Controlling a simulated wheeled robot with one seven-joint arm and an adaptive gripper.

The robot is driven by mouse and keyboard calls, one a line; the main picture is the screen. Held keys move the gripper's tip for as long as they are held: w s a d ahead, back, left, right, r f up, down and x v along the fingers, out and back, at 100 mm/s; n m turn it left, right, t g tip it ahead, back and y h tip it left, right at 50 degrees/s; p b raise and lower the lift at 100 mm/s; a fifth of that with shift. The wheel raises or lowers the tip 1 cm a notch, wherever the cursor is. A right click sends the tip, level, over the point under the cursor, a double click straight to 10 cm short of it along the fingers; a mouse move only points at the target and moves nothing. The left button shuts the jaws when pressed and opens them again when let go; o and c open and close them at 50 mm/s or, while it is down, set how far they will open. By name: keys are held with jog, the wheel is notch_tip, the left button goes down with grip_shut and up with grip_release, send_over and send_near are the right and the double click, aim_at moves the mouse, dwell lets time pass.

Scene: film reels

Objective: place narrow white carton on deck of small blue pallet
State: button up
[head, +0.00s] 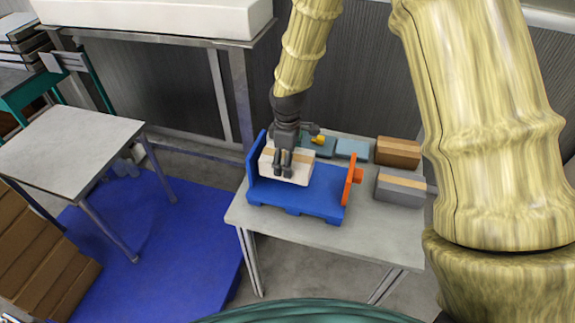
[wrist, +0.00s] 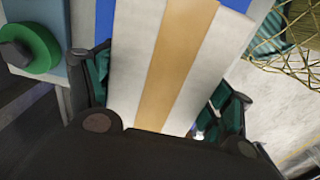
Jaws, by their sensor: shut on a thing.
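The narrow white carton (head: 300,175) has a tan tape stripe along its top. It is in my gripper (head: 285,172), over the left part of the small blue pallet (head: 300,200), beside the pallet's raised blue end wall (head: 254,155). I cannot tell whether its underside touches the deck. In the wrist view the carton (wrist: 200,70) fills the middle, between the fingers of my gripper (wrist: 165,110), with a strip of blue (wrist: 105,20) beyond it. The right part of the deck is bare.
An orange upright piece (head: 351,180) stands at the pallet's right end. A grey box (head: 400,188), a brown box (head: 398,152) and blue-grey boxes (head: 352,149) share the grey table (head: 385,235). The table front is clear.

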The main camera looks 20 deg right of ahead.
jog(key=shift+w+f, duration=0.45)
jog(key=shift+f, duration=0.2)
jog(key=shift+s+f+p, duration=0.25)
jog(key=shift+f+p, duration=0.5)
jog(key=shift+f, duration=0.2)
jog(key=shift+w+f, duration=0.2)
jog(key=shift+f, duration=0.25)
jog(key=shift+s+f, duration=0.1)
jog(key=shift+s, duration=0.05)
jog(key=o, duration=1.2)
jog(key=shift+o, duration=0.2)
jog(key=shift+r+b, duration=1.75)
jog(key=shift+r, duration=4.4)
